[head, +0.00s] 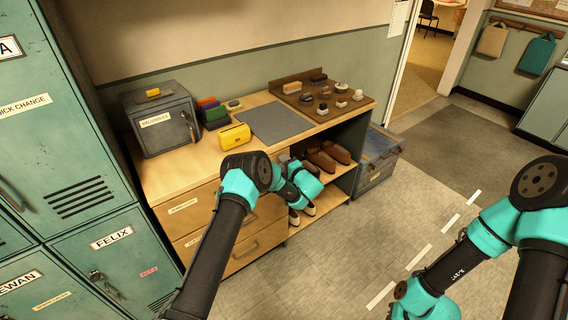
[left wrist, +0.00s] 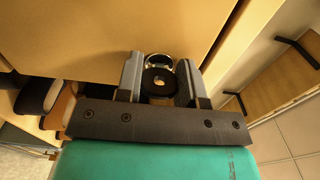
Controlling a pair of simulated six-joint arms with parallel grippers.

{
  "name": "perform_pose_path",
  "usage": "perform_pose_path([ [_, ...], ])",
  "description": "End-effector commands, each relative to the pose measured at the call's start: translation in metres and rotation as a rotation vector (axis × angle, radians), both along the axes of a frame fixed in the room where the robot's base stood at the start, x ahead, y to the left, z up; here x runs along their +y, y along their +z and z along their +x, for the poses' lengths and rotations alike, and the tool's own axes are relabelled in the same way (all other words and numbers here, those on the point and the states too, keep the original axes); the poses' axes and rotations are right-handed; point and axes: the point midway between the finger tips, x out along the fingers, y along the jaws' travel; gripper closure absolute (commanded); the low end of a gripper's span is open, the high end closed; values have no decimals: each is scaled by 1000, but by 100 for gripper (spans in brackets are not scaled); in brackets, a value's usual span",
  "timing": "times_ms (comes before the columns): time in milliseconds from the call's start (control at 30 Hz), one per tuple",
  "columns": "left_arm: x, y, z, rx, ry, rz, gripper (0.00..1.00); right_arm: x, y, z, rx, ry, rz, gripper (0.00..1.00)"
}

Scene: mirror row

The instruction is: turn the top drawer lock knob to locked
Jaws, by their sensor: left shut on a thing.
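The top drawer (head: 186,207) is in the wooden cabinet and looks closed. Its lock knob (left wrist: 158,80) shows in the left wrist view as a dark round piece with a bright metal ring behind it, against the drawer front. My left gripper (left wrist: 160,75) has one grey finger on each side of the knob and is shut on it. In the head view my left gripper (head: 284,158) is at the cabinet front, and my arm hides the knob there. Which way the knob points, I cannot tell. My right arm shows at the right, but its fingers are out of view.
A lower drawer (head: 245,249) with a bar handle is below. Open shelves with shoes (head: 328,156) stand beside the drawers. A grey safe (head: 160,118) and a yellow case (head: 235,137) are on the cabinet top. Teal lockers (head: 85,180) stand at the left; the floor at right is clear.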

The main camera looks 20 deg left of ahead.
Motion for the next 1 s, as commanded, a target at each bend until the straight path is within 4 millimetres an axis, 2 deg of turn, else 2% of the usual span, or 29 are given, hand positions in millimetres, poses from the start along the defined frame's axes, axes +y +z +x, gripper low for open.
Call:
perform_pose_path([
  [367,0,0,0,-6,1,-4,89,0,0,0,0,0,0,100],
  [400,0,0,0,-6,1,-4,63,0,0,0,0,0,0,100],
  [633,0,0,0,-5,1,-4,41,0,0,0,0,0,0,100],
  [1000,-3,0,-2,-3,-1,-4,39,0,0,0,0,0,0,100],
])
